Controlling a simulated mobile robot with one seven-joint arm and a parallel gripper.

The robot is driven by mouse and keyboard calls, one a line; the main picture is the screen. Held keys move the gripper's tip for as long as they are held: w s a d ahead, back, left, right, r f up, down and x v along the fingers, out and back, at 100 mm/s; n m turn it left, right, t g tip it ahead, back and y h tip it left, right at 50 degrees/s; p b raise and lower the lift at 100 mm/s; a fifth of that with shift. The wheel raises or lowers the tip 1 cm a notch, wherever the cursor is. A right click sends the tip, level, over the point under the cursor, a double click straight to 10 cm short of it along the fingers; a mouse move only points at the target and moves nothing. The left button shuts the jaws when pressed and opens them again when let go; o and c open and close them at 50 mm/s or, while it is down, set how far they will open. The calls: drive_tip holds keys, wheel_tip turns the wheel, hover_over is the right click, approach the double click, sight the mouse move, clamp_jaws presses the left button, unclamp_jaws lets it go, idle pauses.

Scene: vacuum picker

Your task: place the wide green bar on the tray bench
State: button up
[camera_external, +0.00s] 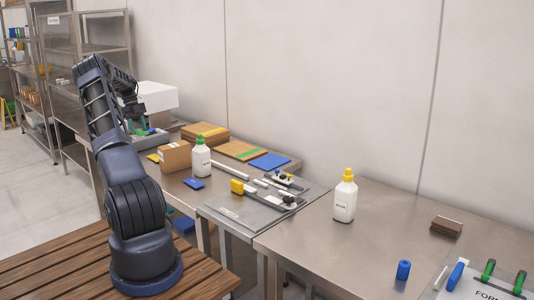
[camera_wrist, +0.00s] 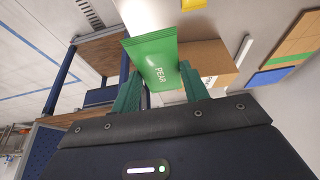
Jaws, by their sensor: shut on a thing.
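The wide green bar (camera_wrist: 153,58), a flat green pack lettered "PEAR", is between the two green fingers of my gripper (camera_wrist: 160,92) in the wrist view. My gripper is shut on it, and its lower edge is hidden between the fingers. In the external view my gripper (camera_external: 132,122) hangs at the far left of the benches, near a grey tray (camera_external: 155,140) on the bench. Green and blue bits show there; I cannot tell which of them is the held bar. Which bench is the tray bench is not marked.
A cardboard box (camera_external: 175,156), a white bottle with green cap (camera_external: 201,160) and a blue block (camera_external: 194,183) stand nearby. Brown boards (camera_external: 205,134) and a blue sheet (camera_external: 269,161) lie behind. A white box (camera_external: 158,97) stands beyond my gripper.

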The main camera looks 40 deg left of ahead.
wheel_tip(320, 180, down, 16)
drive_tip(key=shift+f, duration=0.1)
idle(0.5)
drive_tip(key=o, duration=1)
drive_tip(key=v, duration=1.2)
